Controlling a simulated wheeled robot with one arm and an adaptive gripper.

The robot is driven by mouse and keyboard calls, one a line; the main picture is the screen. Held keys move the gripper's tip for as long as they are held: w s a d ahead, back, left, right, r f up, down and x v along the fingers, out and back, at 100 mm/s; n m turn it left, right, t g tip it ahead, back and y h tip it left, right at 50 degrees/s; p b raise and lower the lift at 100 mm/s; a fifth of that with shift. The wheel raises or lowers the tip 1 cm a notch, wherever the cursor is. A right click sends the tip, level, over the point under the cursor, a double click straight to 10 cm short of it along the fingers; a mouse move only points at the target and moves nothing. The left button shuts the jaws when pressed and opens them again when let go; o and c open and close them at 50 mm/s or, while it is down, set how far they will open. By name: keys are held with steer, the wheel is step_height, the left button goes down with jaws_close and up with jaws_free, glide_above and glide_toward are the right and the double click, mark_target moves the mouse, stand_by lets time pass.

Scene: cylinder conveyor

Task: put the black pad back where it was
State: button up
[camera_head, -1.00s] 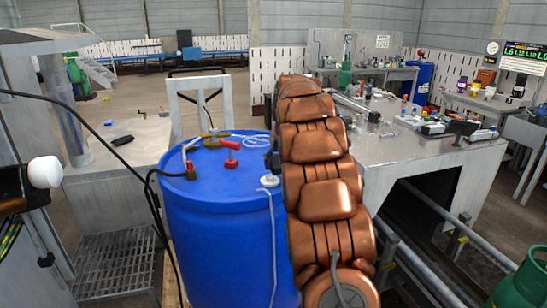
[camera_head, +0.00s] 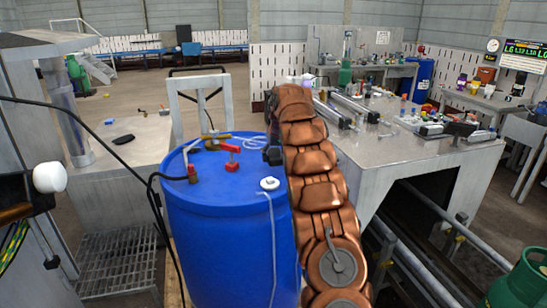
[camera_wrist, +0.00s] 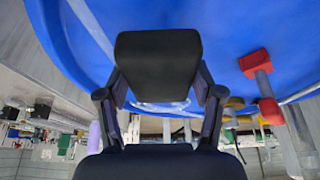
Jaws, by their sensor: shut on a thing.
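In the wrist view, my gripper (camera_wrist: 160,92) has its two dark fingers closed on the sides of a black pad (camera_wrist: 158,62). The pad is a flat, rounded dark block. Behind it is the blue surface of a drum. In the head view, the blue drum (camera_head: 225,240) stands in front of me. My gripper (camera_head: 272,156) shows only as a small dark part at the left edge of my copper arm, by the drum's top. The held pad cannot be made out there.
On the drum top are red valve fittings (camera_head: 232,158), a white cap (camera_head: 269,184) and a pale cord loop. A left table (camera_head: 140,150) bears a small dark flat object (camera_head: 123,139). A cluttered grey workbench (camera_head: 400,165) is at right. A black hose runs along the drum's left.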

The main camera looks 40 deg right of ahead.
mark_target(273, 149)
steer(key=shift+w+d+p, duration=0.45)
steer(key=shift+w+p, duration=0.1)
steer(key=shift+w, duration=0.15)
steer(key=shift+w+d+p, duration=0.2)
steer(key=shift+w+p, duration=0.3)
steer(key=shift+p, duration=0.25)
steer(key=shift+w+d+f+p, duration=0.15)
steer(key=shift+w+d+p, duration=0.3)
steer(key=shift+p, duration=0.45)
steer(key=shift+w, duration=0.2)
steer(key=shift+s+d+f+p, duration=0.1)
steer(key=shift+f+p, duration=0.8)
steer(key=shift+f, duration=0.95)
steer(key=shift+f, duration=0.2)
steer(key=o, duration=1.1)
